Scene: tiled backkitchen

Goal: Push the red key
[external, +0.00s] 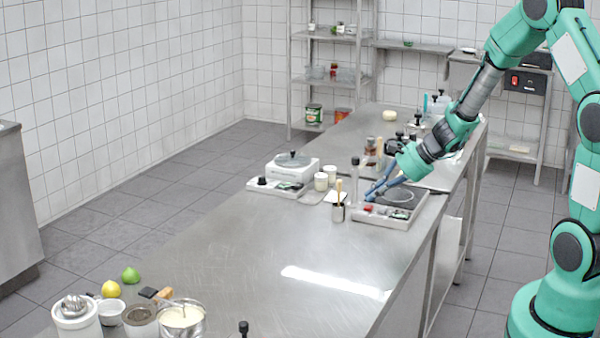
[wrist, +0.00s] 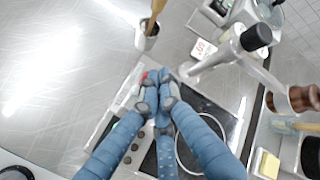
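The red key (wrist: 146,75) shows as a small red patch at the far end of a hotplate's control strip in the wrist view, partly covered by my fingertips. In the external view a small red spot (external: 368,208) shows on the front left of the hotplate unit (external: 378,219). My gripper (wrist: 159,77) has its blue fingers drawn together at the tips, with nothing seen between them. The tips are over or right beside the red key; I cannot tell whether they touch it. My gripper (external: 371,194) also shows above the unit's left end in the external view.
A utensil pot (external: 338,212) stands just left of the hotplate. A tall dark-capped bottle (wrist: 235,45) and a small label card (wrist: 203,50) are close by. A white appliance (external: 293,171) sits farther left.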

